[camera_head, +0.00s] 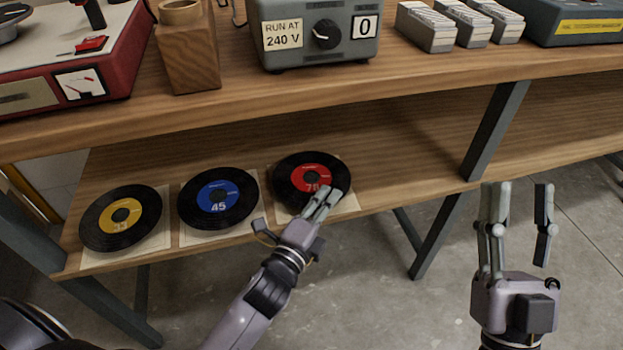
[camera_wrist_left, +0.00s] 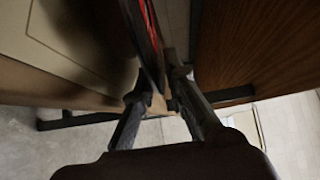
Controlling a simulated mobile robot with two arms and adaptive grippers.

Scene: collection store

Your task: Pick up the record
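The record with the red label marked 78 (camera_head: 295,190) is a black disc at the right end of a row on the lower shelf. My left gripper (camera_head: 328,200) reaches its front right edge, one finger showing over the disc. In the left wrist view the record (camera_wrist_left: 152,35) shows nearly edge-on, its rim between the two fingers (camera_wrist_left: 160,95), which look closed on it. Its pale sleeve (camera_head: 345,205) lies below it. I cannot tell whether the disc is clear of the sleeve. My right gripper (camera_head: 517,205) is open and empty, in front of the shelf at the right.
The blue-label 45 record (camera_head: 218,190) and the yellow-label record (camera_head: 120,218) lie to the left on their sleeves. The upper tabletop (camera_head: 330,85) overhangs the shelf (camera_head: 410,150). A dark leg (camera_head: 492,130) stands to the right. The shelf between is bare.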

